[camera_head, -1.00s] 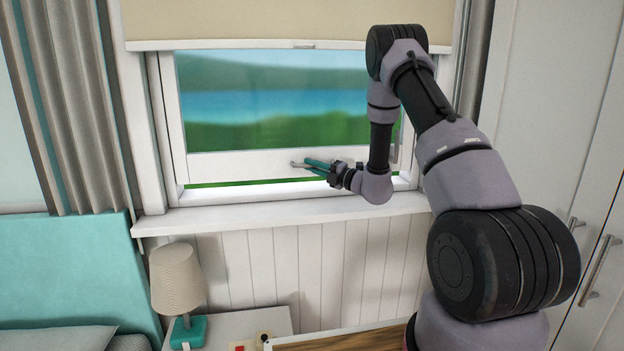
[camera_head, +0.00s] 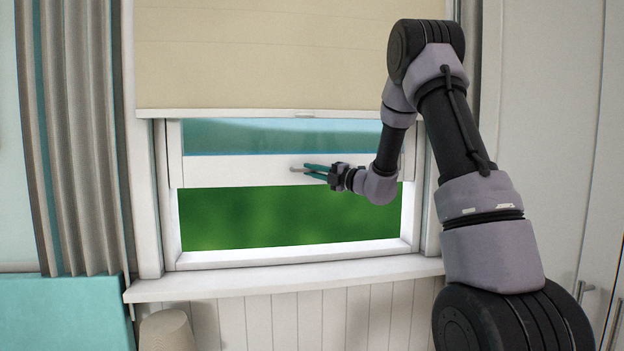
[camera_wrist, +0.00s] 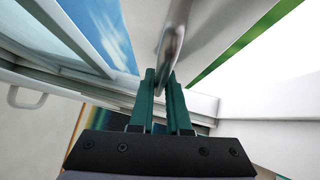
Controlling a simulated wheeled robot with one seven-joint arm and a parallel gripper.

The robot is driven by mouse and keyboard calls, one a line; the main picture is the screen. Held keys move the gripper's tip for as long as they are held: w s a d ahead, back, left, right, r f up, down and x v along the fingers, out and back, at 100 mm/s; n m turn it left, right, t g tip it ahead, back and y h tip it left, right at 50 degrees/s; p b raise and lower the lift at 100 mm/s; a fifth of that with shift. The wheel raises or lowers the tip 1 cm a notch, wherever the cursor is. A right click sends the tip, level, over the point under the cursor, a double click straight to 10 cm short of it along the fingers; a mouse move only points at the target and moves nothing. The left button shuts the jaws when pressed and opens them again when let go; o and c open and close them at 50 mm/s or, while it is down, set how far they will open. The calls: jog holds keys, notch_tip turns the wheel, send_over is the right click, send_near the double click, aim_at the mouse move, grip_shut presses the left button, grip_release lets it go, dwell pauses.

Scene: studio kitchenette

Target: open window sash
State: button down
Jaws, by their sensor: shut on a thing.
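The white window sash (camera_head: 240,170) stands raised in its frame, with a wide open gap below it showing green outside. Its bottom rail carries a small metal handle (camera_head: 297,170). My gripper (camera_head: 308,172) has teal fingers and is shut on this handle, reaching in from the right. In the wrist view, the handle (camera_wrist: 174,40) rises from between the two teal fingertips (camera_wrist: 166,80). The part of the handle between the fingers is hidden.
A beige blind (camera_head: 260,55) hangs over the upper window. A white sill (camera_head: 280,280) juts out below the opening. A grey curtain (camera_head: 75,140) hangs at left. White cupboard doors (camera_head: 560,130) stand at right. A lampshade (camera_head: 166,330) shows at lower left.

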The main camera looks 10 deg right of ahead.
jog(key=c, duration=0.9)
grip_release()
jog(key=v, duration=1)
jog(key=shift+s+d+f, duration=0.1)
jog(key=shift+s+d, duration=0.15)
jog(key=shift+s, duration=0.05)
